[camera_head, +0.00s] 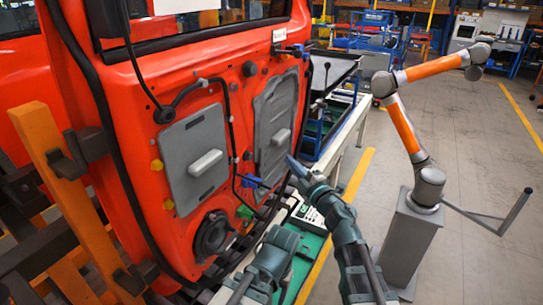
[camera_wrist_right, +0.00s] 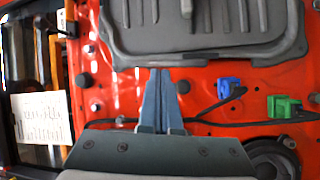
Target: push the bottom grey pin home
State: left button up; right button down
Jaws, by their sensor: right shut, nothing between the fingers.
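The red door panel (camera_head: 150,110) stands upright at the left of the head view. A dark grey round pin (camera_head: 248,155) sits low on it, between the two grey covers. What seems to be the same pin (camera_wrist_right: 183,87) shows in the right wrist view, just right of my fingertips. My right gripper (camera_head: 291,163) is shut and empty, near the lower edge of the right cover; it also shows in the wrist view (camera_wrist_right: 157,73). I cannot tell whether the fingertips touch the door, or how far the pin stands out.
A blue clip (camera_wrist_right: 228,87) and a green clip (camera_wrist_right: 283,105) lie near the pin, with a black cable (camera_wrist_right: 205,123) alongside. Grey covers (camera_head: 195,155) and a round speaker (camera_head: 211,234) are on the door. An orange robot arm (camera_head: 430,68) stands right; open floor lies around it.

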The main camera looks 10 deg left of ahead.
aim_at(238, 161)
jog(key=s+a+r+n+g+y+p, duration=0.1)
jog(key=s+a+n+g+y+p, duration=0.2)
jog(key=s+a+n+g+y, duration=0.35)
pick_arm(q)
jog(key=shift+r, duration=2.3)
pick_arm(e)
jog(key=shift+w+a+r+n+g+h, duration=0.1)
jog(key=shift+w+a+n+g+h, duration=0.3)
jog(key=shift+a, duration=0.6)
jog(key=shift+w+a+n+g+h, duration=0.25)
jog(key=shift+w+a+n+g, duration=0.25)
jog(key=shift+a, duration=0.55)
jog(key=shift+w+a+r+n+g+h, duration=0.1)
jog(key=shift+w+a+n+g+h, duration=0.3)
jog(key=shift+a, duration=0.6)
jog(key=shift+w+a, duration=0.2)
jog(key=shift+a, duration=0.3)
jog(key=v, duration=0.7)
jog(key=shift+d+f, duration=0.1)
jog(key=shift+f, duration=0.05)
jog(key=v, duration=1.3)
jog(key=shift+s+d+f, duration=0.15)
jog(key=shift+d+f, duration=0.05)
jog(key=shift+d, duration=0.1)
